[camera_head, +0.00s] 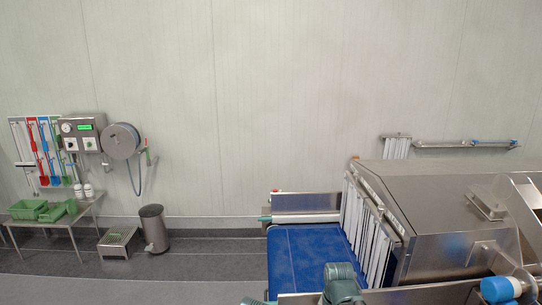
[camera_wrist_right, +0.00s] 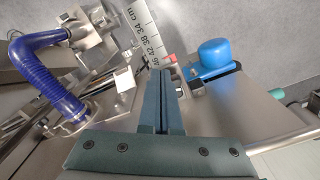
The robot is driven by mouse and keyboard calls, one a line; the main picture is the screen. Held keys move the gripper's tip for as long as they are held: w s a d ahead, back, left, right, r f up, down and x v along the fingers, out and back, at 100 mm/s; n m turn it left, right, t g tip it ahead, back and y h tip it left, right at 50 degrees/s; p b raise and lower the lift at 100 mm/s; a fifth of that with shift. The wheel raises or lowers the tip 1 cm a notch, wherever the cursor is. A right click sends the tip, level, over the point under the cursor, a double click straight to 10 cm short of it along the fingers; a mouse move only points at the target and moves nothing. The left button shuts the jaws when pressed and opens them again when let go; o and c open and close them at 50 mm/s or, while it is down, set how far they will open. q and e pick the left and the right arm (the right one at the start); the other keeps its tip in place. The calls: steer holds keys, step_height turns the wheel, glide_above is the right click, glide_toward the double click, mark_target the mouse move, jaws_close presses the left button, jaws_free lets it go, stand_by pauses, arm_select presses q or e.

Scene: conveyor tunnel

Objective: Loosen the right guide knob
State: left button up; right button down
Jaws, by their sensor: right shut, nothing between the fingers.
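In the right wrist view my right gripper (camera_wrist_right: 162,78) is shut and empty, its two dark teal fingers together. A blue rounded, knob-like piece (camera_wrist_right: 214,57) on a flat blue base stands to the right of the fingertips, with a gap in the picture. A small red part (camera_wrist_right: 169,61) shows just beyond the tips, beside a white centimetre scale (camera_wrist_right: 144,27); the fingers partly hide that spot. I cannot tell for certain which part is the right guide knob. My left gripper is not in view.
A ribbed blue hose (camera_wrist_right: 38,75) and metal brackets lie left of the fingers. In the head view the blue belt (camera_head: 300,258) runs into the steel tunnel (camera_head: 440,200) through white strip curtains (camera_head: 366,225). A blue-and-white cylinder (camera_head: 500,289) is at lower right.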

step_height(320, 180, up, 4)
steer(key=p, duration=0.3)
steer(key=s+a+f+n+b, duration=0.4)
steer(key=s+a+f+b, duration=0.1)
steer(key=f+b, duration=0.4)
steer(key=s+a+f+n+h+b, duration=0.1)
steer(key=s+a+f+n+b, duration=0.4)
steer(key=f+b, duration=0.4)
steer(key=shift+s+a+f+b, duration=0.25)
steer(key=shift+s+a+b, duration=0.1)
steer(key=shift+s, duration=0.55)
